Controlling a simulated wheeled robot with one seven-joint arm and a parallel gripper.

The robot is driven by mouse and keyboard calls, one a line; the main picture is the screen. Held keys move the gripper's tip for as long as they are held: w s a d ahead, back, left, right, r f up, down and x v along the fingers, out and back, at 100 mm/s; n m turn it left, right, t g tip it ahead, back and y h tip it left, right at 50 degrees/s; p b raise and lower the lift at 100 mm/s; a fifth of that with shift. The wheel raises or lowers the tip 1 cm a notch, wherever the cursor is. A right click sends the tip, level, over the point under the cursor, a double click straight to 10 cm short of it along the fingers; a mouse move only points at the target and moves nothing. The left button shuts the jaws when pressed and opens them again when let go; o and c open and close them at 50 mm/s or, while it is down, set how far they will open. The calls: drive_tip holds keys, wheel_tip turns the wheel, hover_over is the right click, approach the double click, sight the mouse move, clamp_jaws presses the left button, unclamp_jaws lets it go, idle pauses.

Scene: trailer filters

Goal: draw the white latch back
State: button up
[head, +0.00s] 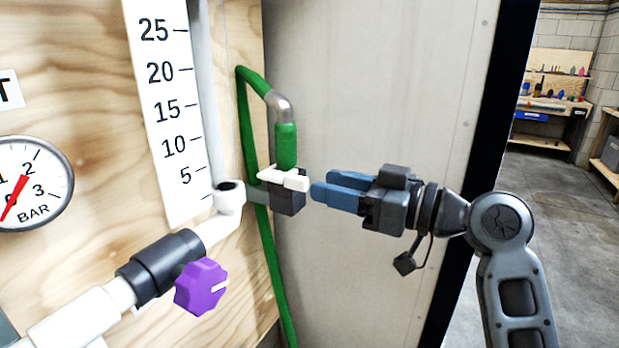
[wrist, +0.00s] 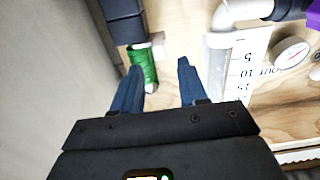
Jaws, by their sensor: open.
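The white latch (head: 285,178) sits on top of a dark block (head: 288,200) below the green hose's lower end, at the middle of the head view. Its free end points right. My gripper (head: 322,185) is just right of the latch, with its blue fingers pointing left at it. The fingers are apart and empty, with a small gap to the latch. In the wrist view the open fingers (wrist: 159,66) reach toward the board. A small white piece beside the dark block there looks like the latch (wrist: 157,44), beyond the fingertips.
A green hose (head: 286,146) rises from the block and loops down behind it. Left are a white pipe with a purple knob (head: 201,287), a pressure gauge (head: 32,183) and a scale strip (head: 165,100). A pale panel (head: 370,80) stands behind my gripper. Open floor lies right.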

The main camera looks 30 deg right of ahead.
sight(307, 181)
drive_tip(key=shift+p+x, duration=0.4)
drive_tip(key=shift+x, duration=1.95)
clamp_jaws()
